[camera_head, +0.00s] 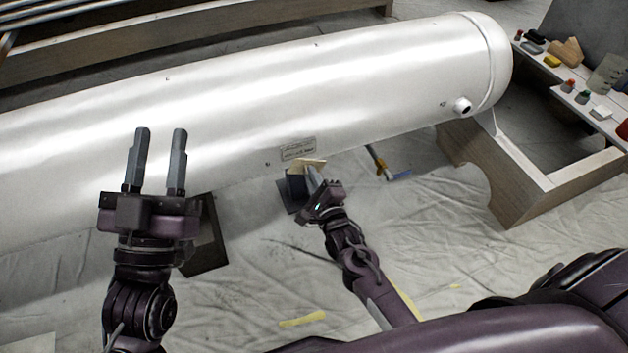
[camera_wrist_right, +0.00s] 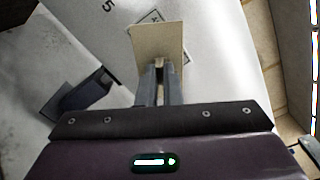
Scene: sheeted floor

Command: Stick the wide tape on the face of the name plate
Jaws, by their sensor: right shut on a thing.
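The name plate (camera_head: 298,149) is a small grey plate with dark lettering on the lower side of a large white tank (camera_head: 260,85). My right gripper (camera_head: 312,176) is shut on a flat tan piece, the wide tape (camera_head: 309,162), just below the plate. The tape partly overlaps the plate's lower edge in the head view; I cannot tell whether it touches. My left gripper (camera_head: 157,158) is open and empty in front of the tank's left part.
A wooden cradle (camera_head: 520,175) supports the tank's right end. A bench with small coloured items (camera_head: 568,86) stands at the far right. A dark block (camera_head: 290,194) is below the plate. A tool with a blue end (camera_head: 397,175) lies on the sheeted floor (camera_head: 440,240).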

